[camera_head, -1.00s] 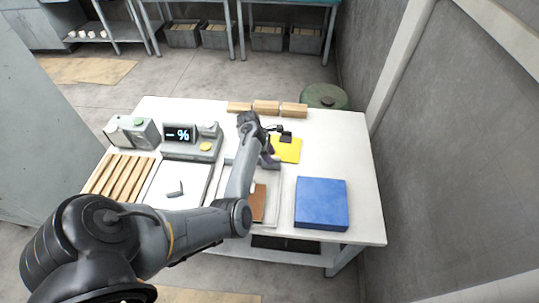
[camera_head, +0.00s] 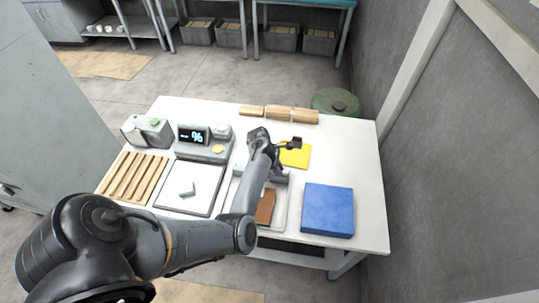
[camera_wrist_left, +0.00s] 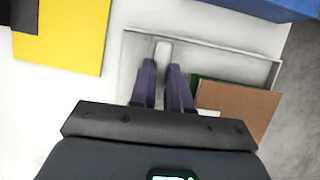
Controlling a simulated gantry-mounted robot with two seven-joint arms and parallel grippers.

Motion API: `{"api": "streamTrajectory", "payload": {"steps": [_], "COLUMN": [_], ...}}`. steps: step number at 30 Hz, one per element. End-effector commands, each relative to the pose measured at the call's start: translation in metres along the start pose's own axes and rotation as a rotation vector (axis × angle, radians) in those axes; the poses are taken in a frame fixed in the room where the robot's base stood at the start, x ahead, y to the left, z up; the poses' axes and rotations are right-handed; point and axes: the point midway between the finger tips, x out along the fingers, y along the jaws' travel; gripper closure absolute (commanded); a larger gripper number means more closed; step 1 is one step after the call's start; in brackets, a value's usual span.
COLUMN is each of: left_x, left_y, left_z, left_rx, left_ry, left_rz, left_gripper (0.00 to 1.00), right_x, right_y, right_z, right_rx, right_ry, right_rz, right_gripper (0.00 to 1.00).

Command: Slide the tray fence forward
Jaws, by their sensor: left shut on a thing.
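My left gripper (camera_wrist_left: 165,86) is shut on a small pale upright tab (camera_wrist_left: 163,48) in the left wrist view, which looks like part of the tray fence. The rest of the fence is largely hidden by my fingers and wrist. The shallow grey tray (camera_wrist_left: 225,52) surrounds this spot. A brown slab (camera_wrist_left: 238,105) with a green edge under it lies in the tray, beside my fingers. In the head view my left gripper (camera_head: 274,174) is over the far part of the tray, beyond the brown slab (camera_head: 265,207). My right gripper is not in view.
A blue block (camera_head: 328,210) stands right of the tray, and a yellow pad (camera_head: 296,156) lies beyond it. A white panel (camera_head: 190,190), a slatted wooden rack (camera_head: 134,177) and a grey display unit (camera_head: 203,150) are to the left. Wooden blocks (camera_head: 279,113) line the far edge.

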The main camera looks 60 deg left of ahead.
Motion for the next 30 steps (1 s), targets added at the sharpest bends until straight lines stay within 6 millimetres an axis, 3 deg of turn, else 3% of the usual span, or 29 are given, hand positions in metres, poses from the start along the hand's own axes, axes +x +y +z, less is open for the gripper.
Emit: {"api": "streamTrajectory", "payload": {"steps": [1, 6, 19, 20, 24, 30], "left_x": [-0.006, -0.003, 0.001, 0.001, 0.001, 0.001], "left_y": [-0.011, -0.034, -0.041, -0.041, -0.041, -0.041], "left_z": [0.008, 0.006, 0.003, 0.003, 0.003, 0.003], "left_rx": [0.003, 0.004, 0.003, 0.004, 0.003, 0.003], "left_ry": [-0.003, -0.002, 0.001, 0.001, 0.001, 0.000], "left_rz": [-0.006, -0.005, -0.001, -0.001, -0.001, -0.001], "left_gripper": [1.00, 1.00, 1.00, 0.80, 0.59, 0.57], "right_x": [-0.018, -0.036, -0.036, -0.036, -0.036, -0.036], "right_y": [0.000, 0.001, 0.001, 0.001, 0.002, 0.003], "right_z": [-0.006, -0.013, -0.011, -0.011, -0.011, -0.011], "right_rx": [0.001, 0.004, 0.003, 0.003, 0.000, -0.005], "right_ry": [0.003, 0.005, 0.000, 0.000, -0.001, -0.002], "right_rz": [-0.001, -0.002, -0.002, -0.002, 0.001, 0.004], "right_gripper": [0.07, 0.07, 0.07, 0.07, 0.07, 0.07]}}
